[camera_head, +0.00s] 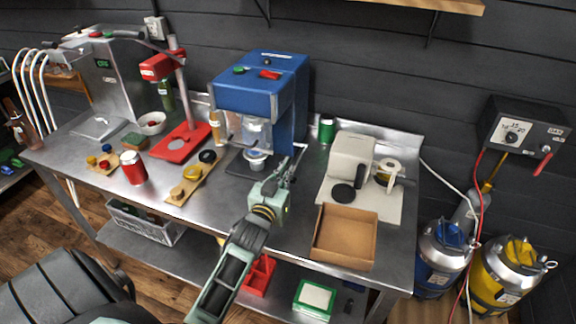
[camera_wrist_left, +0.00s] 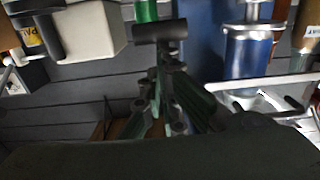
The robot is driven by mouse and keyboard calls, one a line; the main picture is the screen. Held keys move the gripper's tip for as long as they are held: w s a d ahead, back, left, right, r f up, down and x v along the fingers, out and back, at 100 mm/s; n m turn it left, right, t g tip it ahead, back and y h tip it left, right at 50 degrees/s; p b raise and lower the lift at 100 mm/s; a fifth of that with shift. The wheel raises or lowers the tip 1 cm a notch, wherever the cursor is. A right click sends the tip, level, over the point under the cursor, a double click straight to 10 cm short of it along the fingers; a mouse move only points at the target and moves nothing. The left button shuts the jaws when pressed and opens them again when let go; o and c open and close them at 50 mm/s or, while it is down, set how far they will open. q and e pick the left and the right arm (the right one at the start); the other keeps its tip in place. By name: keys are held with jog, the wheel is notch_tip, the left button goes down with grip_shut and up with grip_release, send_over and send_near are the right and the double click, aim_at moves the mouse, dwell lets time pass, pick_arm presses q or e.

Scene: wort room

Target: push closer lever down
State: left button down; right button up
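The closer is most likely the blue machine (camera_head: 262,92) at the back middle of the bench, with a clear cylinder and a small white-and-blue cup at its front. A thin grey lever (camera_head: 299,156) shows at its right front, running down close to my left gripper (camera_head: 282,180). In the left wrist view, a black cylindrical grip (camera_wrist_left: 160,31) lies just beyond the fingertips of my left gripper (camera_wrist_left: 163,72). Whether they touch is unclear. The fingers look close together, but their gap is hidden. My right gripper is not in view.
An open cardboard box (camera_head: 345,238) and a white device (camera_head: 350,160) stand to the right of my left gripper. A wooden board (camera_head: 190,184), a red can (camera_head: 133,168) and a red stand (camera_head: 183,143) are to the left. Bare steel shows left of my forearm.

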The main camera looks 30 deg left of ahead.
pick_arm(q)
notch_tip(320, 180, up, 4)
jog(key=w+r+p, duration=0.1)
jog(key=p, duration=0.3)
jog(key=f+b+v, duration=0.2)
jog(key=b+v, duration=0.2)
jog(key=v, duration=0.6)
jog(key=shift+f, duration=0.2)
jog(key=shift+a, duration=0.1)
